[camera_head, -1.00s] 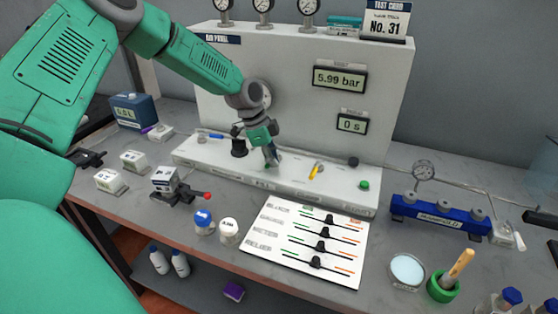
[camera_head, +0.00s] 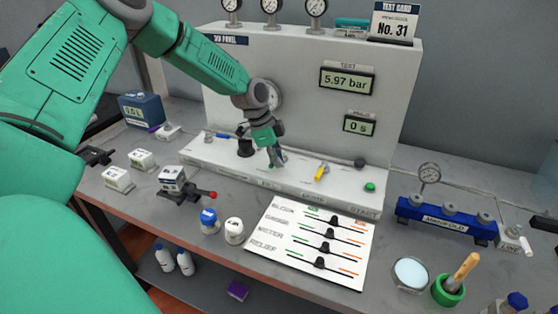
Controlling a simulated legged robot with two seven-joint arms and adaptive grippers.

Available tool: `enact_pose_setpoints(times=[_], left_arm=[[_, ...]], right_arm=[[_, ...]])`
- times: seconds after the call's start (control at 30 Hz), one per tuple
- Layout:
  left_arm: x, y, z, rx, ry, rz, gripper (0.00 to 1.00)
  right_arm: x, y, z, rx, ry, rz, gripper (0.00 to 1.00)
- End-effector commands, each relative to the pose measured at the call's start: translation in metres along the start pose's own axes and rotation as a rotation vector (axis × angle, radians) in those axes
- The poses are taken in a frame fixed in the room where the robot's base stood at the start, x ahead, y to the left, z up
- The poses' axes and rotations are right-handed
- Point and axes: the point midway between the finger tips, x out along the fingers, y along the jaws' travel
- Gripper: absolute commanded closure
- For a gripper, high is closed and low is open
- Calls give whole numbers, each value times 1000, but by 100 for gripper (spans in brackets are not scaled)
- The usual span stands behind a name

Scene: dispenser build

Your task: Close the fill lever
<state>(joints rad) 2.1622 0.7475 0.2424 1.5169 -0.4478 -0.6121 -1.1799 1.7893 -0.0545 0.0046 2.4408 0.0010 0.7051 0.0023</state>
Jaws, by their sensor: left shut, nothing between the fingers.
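The white test bench has a low ledge (camera_head: 225,164) with small levers along it. A blue-handled lever (camera_head: 222,136) lies at the left and a yellow-handled lever (camera_head: 321,172) stands to the right. My left gripper (camera_head: 277,160) is shut and empty, pointing down at the ledge between these two levers. My right gripper is not in view.
The pressure display (camera_head: 346,80) reads 5.97 bar and the timer (camera_head: 359,125) 0 s. A green button (camera_head: 370,187) sits at the ledge's right. A white slider card (camera_head: 270,247) lies in front. The blue manifold (camera_head: 445,219) stands to the right.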

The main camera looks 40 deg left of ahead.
Motion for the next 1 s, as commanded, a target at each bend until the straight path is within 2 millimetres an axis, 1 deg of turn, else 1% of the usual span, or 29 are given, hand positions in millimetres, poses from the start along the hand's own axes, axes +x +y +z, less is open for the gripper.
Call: enact_pose_setpoints(times=[0.17,0.2,0.23,0.4,0.5,0.6,0.7,0.8,1.0], left_arm=[[5,10,-32,5,0,2,100],[1,10,-37,1,2,-2,100],[-9,8,-36,-1,5,-6,100],[-49,7,-35,-1,5,-5,100],[-68,6,-36,0,4,-5,100],[-81,4,-36,-1,3,-3,100],[-89,4,-36,-1,2,-1,100],[-93,3,-35,-2,2,0,100],[-94,3,-34,-1,3,0,100]], right_arm=[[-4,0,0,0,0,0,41],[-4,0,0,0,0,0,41],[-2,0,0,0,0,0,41],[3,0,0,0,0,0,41],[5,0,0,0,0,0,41],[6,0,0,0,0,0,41],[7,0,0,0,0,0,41],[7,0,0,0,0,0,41],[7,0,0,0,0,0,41]])
